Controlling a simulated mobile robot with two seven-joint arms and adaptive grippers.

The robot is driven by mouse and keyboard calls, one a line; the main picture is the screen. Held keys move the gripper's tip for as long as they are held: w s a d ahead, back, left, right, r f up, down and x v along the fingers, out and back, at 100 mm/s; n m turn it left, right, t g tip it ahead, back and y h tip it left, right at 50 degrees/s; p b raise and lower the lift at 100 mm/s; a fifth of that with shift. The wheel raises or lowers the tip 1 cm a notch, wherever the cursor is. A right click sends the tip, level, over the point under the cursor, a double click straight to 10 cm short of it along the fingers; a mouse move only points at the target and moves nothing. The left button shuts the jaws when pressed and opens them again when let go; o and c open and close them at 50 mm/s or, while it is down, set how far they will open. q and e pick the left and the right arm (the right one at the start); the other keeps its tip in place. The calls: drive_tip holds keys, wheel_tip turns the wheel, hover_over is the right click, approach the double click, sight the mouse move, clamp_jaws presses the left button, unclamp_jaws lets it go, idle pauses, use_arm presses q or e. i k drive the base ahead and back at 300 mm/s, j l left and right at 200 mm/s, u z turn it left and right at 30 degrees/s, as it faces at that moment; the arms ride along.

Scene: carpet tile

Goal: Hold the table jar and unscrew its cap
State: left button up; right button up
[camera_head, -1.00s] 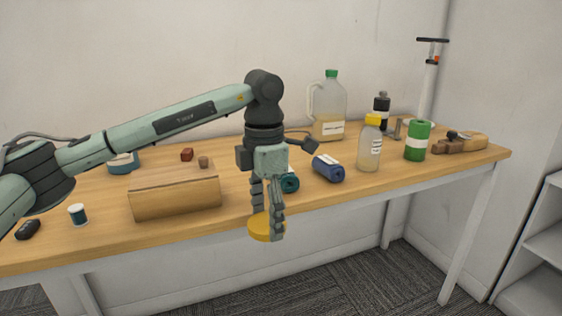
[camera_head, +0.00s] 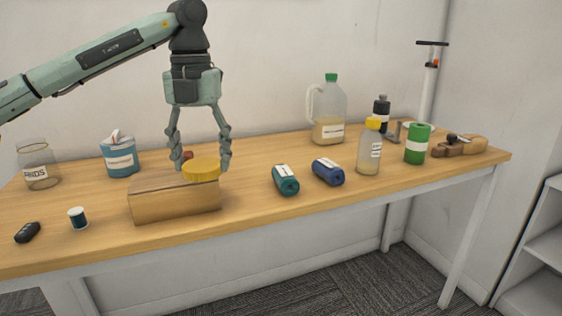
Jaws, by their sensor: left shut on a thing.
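A clear glass jar (camera_head: 40,165) with a white label stands upright at the far left of the table. Its mouth shows no cap on it. A round yellow cap (camera_head: 202,170) is at the top of the wooden box, near its right end. My left gripper (camera_head: 199,166) points down, its fingers on either side of the cap, shut on it. I cannot tell whether the cap rests on the box or hangs just above it. My right gripper is not in view.
The wooden box (camera_head: 177,204) stands at the table's front. A blue tin (camera_head: 120,160), thread spool (camera_head: 78,218) and black key fob (camera_head: 27,232) are to its left. Teal (camera_head: 286,180) and blue rolls (camera_head: 328,172), a yellow-capped bottle (camera_head: 368,152) and a jug (camera_head: 328,112) are to its right.

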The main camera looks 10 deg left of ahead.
sight(37, 163)
drive_tip(key=i, duration=1)
